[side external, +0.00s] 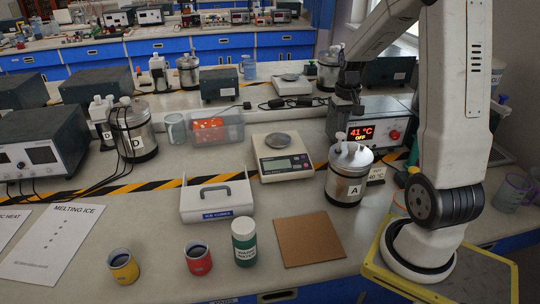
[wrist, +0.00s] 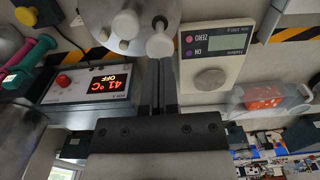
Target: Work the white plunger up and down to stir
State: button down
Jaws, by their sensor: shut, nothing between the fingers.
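The metal calorimeter marked A (side external: 346,188) stands upright on the bench, with white knobs on its lid. A tall white knob (side external: 340,139), which looks like the plunger, rises from the lid. In the wrist view a white knob (wrist: 160,45) is at the near edge of the round metal lid (wrist: 178,12), with other white pieces beside it. My gripper (side external: 346,112) is above and behind the calorimeter, partly merged with the dark background. In the wrist view my gripper's fingers (wrist: 162,65) are together and empty, with the tips close below the knob. I cannot tell whether they touch it.
The heater box reading 41 °C, OFF (side external: 372,128) stands close behind calorimeter A. A scale (side external: 283,158) is to its left and a brown board (side external: 308,240) lies in front.

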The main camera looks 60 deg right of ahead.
jog(key=shift+f, duration=0.25)
jog(key=shift+f, duration=0.35)
